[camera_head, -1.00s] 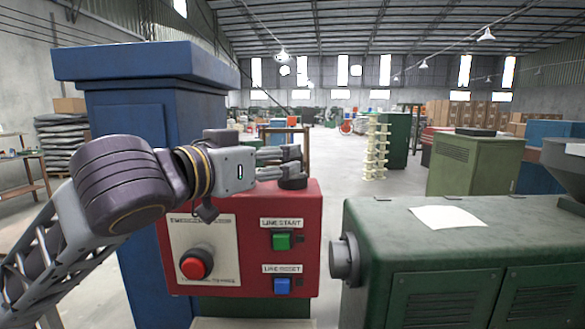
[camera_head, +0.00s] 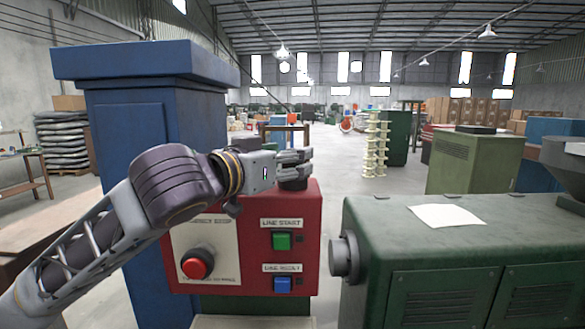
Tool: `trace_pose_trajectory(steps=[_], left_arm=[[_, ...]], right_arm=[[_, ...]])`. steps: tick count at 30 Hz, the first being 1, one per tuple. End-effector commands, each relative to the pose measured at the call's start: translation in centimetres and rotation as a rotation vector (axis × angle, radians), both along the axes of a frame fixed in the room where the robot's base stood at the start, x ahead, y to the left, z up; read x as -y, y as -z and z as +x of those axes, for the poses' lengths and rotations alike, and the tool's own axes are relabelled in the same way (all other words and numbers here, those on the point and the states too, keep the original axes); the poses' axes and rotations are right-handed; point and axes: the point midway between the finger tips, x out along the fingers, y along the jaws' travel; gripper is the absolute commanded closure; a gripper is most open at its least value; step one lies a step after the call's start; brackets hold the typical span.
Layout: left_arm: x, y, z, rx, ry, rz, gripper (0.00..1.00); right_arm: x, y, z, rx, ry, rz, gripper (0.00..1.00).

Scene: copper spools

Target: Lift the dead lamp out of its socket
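The red control box (camera_head: 309,225) stands in the middle foreground. A small dark round piece (camera_head: 293,184), which looks like the lamp and its socket, sits on the box's top edge at the right. My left gripper (camera_head: 303,161) reaches in from the left at that height, with its fingers pointing right. The fingers look apart, one above the other in the picture, and overlap the top of the dark piece. Whether they touch it I cannot tell. The lamp's upper part is hidden by the fingers. My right gripper is out of view.
The box front carries a red stop knob (camera_head: 197,264), a green button (camera_head: 281,241) and a blue button (camera_head: 282,285). A blue cabinet (camera_head: 128,140) stands behind at left. A green machine (camera_head: 470,240) with a paper sheet (camera_head: 447,217) stands at right.

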Motion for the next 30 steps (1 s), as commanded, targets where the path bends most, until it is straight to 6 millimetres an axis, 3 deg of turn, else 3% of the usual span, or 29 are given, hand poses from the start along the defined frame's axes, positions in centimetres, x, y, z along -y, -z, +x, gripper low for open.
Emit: trace_pose_trajectory(steps=[11, 22, 30], left_arm=[[1.3, 0.1, 1.9, 0.001, 0.000, 0.001, 0.38], [1.3, 0.1, 1.9, 0.001, 0.000, 0.001, 0.38], [1.3, 0.1, 1.9, 0.001, 0.000, 0.001, 0.71]], right_arm=[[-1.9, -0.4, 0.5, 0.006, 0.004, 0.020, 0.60], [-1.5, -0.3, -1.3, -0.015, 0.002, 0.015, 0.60], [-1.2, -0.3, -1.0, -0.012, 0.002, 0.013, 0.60]])
